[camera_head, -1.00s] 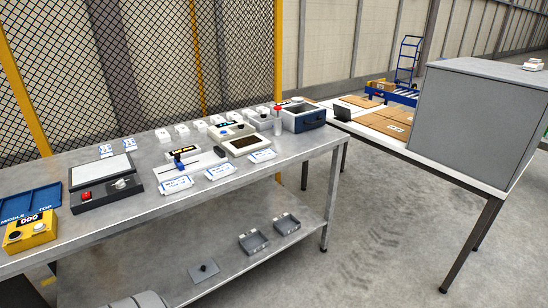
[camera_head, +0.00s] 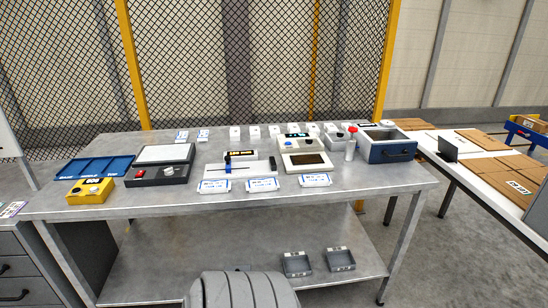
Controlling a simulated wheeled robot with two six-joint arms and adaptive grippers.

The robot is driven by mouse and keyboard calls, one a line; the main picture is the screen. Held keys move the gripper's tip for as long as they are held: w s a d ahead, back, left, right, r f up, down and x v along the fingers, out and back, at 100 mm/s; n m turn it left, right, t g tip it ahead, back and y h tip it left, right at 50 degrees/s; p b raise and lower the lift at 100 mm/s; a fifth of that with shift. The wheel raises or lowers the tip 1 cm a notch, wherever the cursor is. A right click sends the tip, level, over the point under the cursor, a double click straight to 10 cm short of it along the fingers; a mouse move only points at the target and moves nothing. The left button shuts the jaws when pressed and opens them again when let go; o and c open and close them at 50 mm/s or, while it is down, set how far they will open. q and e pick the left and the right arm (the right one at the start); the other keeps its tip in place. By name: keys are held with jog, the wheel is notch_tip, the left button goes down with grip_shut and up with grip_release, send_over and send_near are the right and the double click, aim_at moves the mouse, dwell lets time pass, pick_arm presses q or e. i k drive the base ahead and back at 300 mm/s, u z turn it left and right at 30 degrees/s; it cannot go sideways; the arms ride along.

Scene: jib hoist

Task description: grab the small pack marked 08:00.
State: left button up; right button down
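Several small white packs stand in a row along the back of the steel workbench (camera_head: 120,205). Among them are a left one (camera_head: 235,132), a middle one (camera_head: 274,131) and one further right (camera_head: 313,129). Their markings are too small to read, so I cannot tell which one carries 08:00. Flat white packs or cards with blue print lie at the front: a left one (camera_head: 213,186), a middle one (camera_head: 262,185) and a right one (camera_head: 315,180). Their print is not readable either. Neither of my grippers shows.
Two grey bins (camera_head: 297,264) sit on the lower shelf. A table with cardboard (camera_head: 475,165) stands right.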

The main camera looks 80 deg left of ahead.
aim_at(266, 184)
jog(key=u, duration=0.5)
jog(key=i, duration=0.85)
jog(key=u, duration=0.75)
